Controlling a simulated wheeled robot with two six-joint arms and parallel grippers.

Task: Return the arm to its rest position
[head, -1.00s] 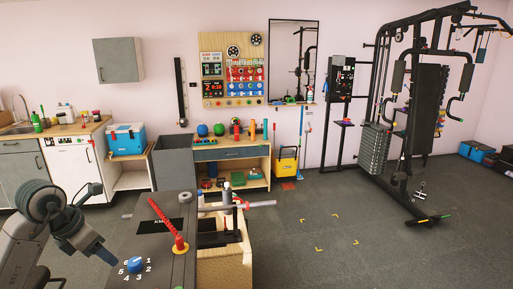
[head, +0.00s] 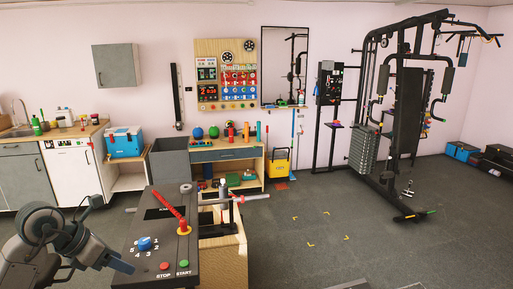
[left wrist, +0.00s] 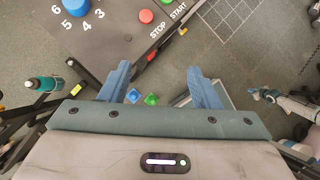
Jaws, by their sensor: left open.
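My left arm comes in at the lower left of the head view. Its gripper (head: 120,264) is at the left front edge of the dark control panel (head: 160,251). In the left wrist view the two blue fingers of the left gripper (left wrist: 160,88) stand wide apart with nothing between them. The panel shows at the top of that view, with its blue dial (left wrist: 76,6) and red stop button (left wrist: 145,16) beyond the fingers. My right gripper is not in view.
The panel carries a red lever (head: 171,212) and a green start button (head: 183,265). A wooden-topped bench (head: 230,155) stands behind it. A large gym machine (head: 400,110) stands at the right. The middle floor is open, with yellow corner marks. A teal bottle (left wrist: 42,83) shows in the wrist view.

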